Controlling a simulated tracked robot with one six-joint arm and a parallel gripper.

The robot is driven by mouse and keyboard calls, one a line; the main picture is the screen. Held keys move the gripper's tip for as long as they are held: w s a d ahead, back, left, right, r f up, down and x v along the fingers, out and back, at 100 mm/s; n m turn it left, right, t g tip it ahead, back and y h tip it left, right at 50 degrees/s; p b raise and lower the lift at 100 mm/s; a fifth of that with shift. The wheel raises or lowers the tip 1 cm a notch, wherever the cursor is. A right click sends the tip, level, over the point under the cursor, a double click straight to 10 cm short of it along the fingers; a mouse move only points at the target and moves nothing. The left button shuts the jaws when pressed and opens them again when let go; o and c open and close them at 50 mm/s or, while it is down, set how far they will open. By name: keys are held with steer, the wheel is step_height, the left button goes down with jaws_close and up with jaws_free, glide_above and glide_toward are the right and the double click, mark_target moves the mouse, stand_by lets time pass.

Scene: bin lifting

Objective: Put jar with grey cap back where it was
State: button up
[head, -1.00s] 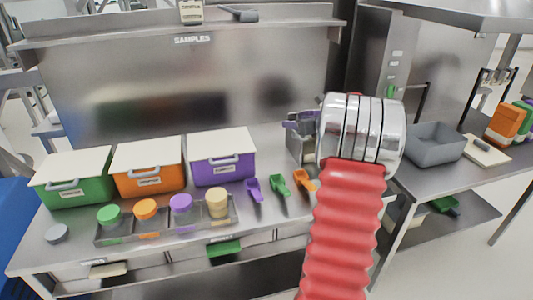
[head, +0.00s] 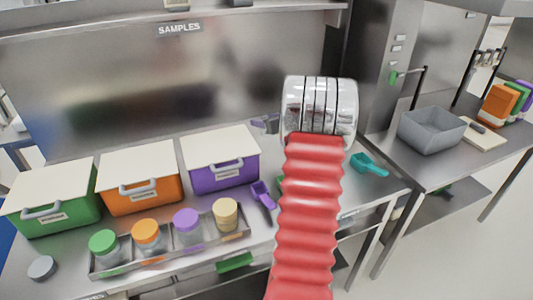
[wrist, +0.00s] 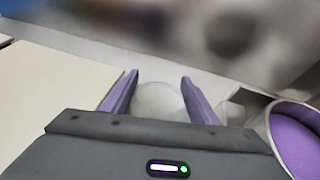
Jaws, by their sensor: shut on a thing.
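My gripper (wrist: 158,82) shows in the wrist view with its two purple fingers on either side of a clear, whitish round jar (wrist: 158,102). It is shut on this jar; no cap shows on it there. In the head view my red arm hides the held jar and most of the gripper; only a small purple-grey part (head: 265,122) shows left of the wrist. A loose grey cap (head: 42,268) lies flat at the counter's left front, left of the jar rack (head: 172,264).
The rack holds jars with green (head: 103,242), orange (head: 147,233), purple (head: 186,221) and beige (head: 225,212) tops. Green, orange and purple lidded bins stand behind. A purple scoop (head: 263,195) and teal scoop (head: 368,165) lie to the right. A grey tub (head: 430,131) stands farther right.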

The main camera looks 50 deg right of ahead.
steer(key=shift+s+d+f, duration=0.15)
steer(key=shift+f, duration=3.15)
steer(key=shift+s, duration=0.1)
steer(key=shift+f, duration=1.85)
steer(key=o, duration=1.3)
steer(key=shift+f, duration=0.1)
